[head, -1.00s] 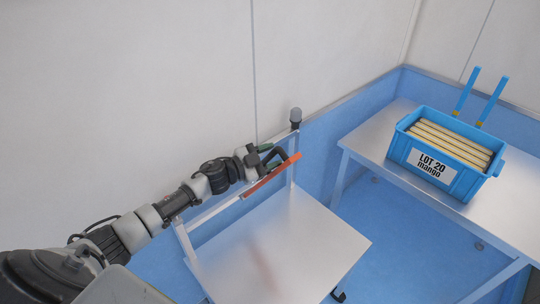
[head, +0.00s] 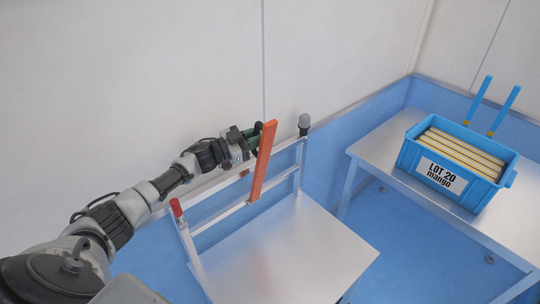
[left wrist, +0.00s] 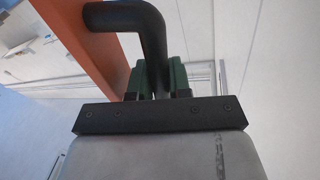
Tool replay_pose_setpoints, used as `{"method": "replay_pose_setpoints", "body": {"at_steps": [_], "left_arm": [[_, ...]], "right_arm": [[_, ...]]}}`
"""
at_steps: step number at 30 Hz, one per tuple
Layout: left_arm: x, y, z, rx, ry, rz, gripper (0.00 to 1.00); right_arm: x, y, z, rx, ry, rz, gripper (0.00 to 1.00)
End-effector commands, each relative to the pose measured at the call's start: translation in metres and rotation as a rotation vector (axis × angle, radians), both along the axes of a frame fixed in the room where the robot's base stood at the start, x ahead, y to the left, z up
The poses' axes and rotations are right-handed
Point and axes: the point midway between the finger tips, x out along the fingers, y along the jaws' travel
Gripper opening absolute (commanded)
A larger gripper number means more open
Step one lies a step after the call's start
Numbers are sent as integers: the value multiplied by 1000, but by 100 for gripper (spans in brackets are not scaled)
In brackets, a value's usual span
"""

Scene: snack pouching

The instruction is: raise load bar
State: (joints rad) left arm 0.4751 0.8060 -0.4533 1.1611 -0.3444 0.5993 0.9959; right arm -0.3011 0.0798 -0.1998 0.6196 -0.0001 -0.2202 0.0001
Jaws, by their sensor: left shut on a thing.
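The load bar (head: 262,165) is a flat orange-red bar at the cart's back frame. In the head view it stands steeply, its top leaning slightly right and its lower end near the frame's lower rail. My left gripper (head: 250,138) is at its upper part. In the left wrist view, the green fingers (left wrist: 160,78) are shut on the bar's bent black handle (left wrist: 135,18), and the orange bar (left wrist: 82,40) runs past on the left. Much of the handle is hidden in the head view. My right gripper is not in view.
The cart's bare metal deck (head: 300,255) lies below the bar. A red-tipped post (head: 177,208) and a grey knob (head: 304,122) top the frame's two ends. A blue crate (head: 445,185) labelled LOT 20 mango stands on a metal table (head: 385,150) at right. A wall is close behind.

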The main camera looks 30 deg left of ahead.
Motion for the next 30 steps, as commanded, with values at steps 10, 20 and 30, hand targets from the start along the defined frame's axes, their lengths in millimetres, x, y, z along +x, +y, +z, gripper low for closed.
{"method": "replay_pose_setpoints", "body": {"at_steps": [10,20,30], "left_arm": [[6,20,2,-63,21,2,0],[6,20,2,-60,21,2,44],[0,23,-1,-60,22,2,44]], "right_arm": [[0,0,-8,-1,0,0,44],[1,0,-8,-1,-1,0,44],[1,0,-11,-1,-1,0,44]]}}
